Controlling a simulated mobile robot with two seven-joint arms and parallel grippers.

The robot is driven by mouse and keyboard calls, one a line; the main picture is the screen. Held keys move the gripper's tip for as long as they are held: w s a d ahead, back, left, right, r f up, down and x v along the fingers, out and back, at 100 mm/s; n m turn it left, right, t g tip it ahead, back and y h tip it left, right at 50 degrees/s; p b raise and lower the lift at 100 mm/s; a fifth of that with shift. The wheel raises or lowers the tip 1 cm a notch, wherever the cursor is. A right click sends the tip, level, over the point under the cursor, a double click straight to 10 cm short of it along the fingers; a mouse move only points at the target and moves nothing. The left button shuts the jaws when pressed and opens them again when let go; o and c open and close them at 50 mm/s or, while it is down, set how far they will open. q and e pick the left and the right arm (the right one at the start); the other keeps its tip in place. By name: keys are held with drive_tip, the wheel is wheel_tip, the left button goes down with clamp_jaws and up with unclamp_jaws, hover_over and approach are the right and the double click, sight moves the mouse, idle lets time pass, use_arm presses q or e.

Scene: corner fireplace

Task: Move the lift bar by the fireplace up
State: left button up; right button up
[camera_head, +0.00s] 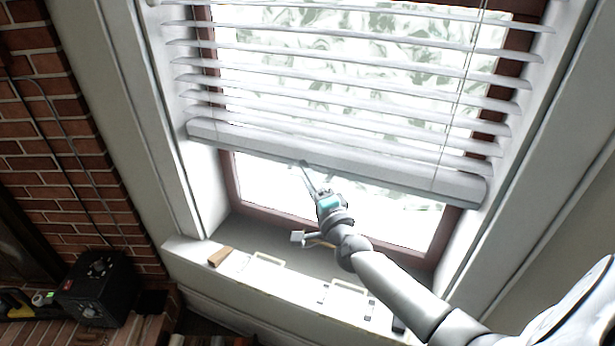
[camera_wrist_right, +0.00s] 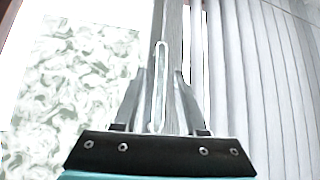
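The white slatted blind hangs over the window, and its lift bar (camera_head: 400,173) is the thick bottom rail, a little above the sill, sloping down to the right in the head view. My right gripper (camera_head: 306,175) reaches up to the lower edge of this bar, left of its middle. In the right wrist view, the bar (camera_wrist_right: 172,28) runs upward between the fingers, with a thin pale loop-shaped handle (camera_wrist_right: 160,75) on it. My right gripper (camera_wrist_right: 160,82) is open, with one finger on each side of the handle. Contact cannot be told. My left gripper is not in view.
The window frame's sides flank the blind closely. A black box (camera_head: 97,288) stands by the brick wall (camera_head: 75,150) at the left. Thin cords (camera_head: 450,110) hang through the slats.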

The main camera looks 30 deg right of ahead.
clamp_jaws()
idle(1.2)
